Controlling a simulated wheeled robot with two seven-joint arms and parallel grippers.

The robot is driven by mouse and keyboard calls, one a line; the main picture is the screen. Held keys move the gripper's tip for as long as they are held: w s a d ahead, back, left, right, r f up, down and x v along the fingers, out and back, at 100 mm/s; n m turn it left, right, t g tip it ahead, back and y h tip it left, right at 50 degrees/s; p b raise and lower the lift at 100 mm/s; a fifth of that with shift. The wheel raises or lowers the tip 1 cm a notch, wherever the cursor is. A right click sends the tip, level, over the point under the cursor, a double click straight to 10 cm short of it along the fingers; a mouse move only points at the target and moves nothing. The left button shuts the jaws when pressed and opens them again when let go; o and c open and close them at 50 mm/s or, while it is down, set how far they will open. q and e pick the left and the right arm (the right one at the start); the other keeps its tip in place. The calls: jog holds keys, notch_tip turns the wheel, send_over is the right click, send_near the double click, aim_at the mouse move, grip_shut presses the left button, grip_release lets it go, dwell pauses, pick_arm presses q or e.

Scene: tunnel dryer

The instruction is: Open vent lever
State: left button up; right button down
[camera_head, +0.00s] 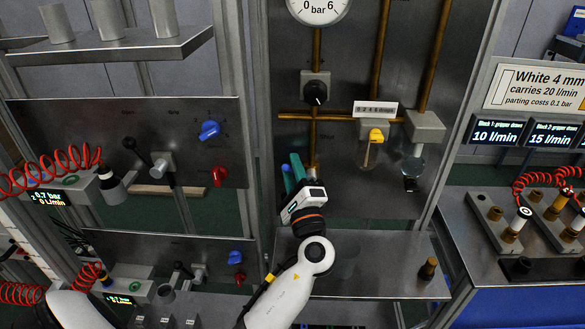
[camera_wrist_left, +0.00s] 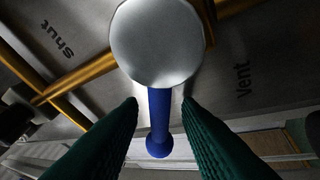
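The vent lever (camera_wrist_left: 158,118) shows in the left wrist view as a blue rod with a ball end. It hangs from a round silver hub (camera_wrist_left: 157,42) between the printed words "Shut" at left and "Vent" at right. My left gripper (camera_wrist_left: 160,104) is open, with its dark green fingers on either side of the blue rod and visible gaps between. In the head view my left gripper (camera_head: 293,168) is at the lower left of the middle panel and hides the lever. My right gripper is not in view.
A metal shelf (camera_head: 385,278) lies below. A panel with blue and red knobs (camera_head: 209,130) stands at left.

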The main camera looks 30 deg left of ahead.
pick_arm(q)
grip_shut()
jog(key=n+g+b, duration=0.1)
jog(key=n+b, duration=0.1)
jog(key=f+n+g+b, duration=0.1)
jog(key=n+b, duration=0.1)
jog(key=f+n+g+b, duration=0.1)
jog(key=n+b, duration=0.1)
jog(key=n, duration=0.1)
jog(key=shift+s+a+f+g, duration=0.1)
jog(key=shift+a+f+g, duration=0.1)
jog(key=shift+g, duration=0.1)
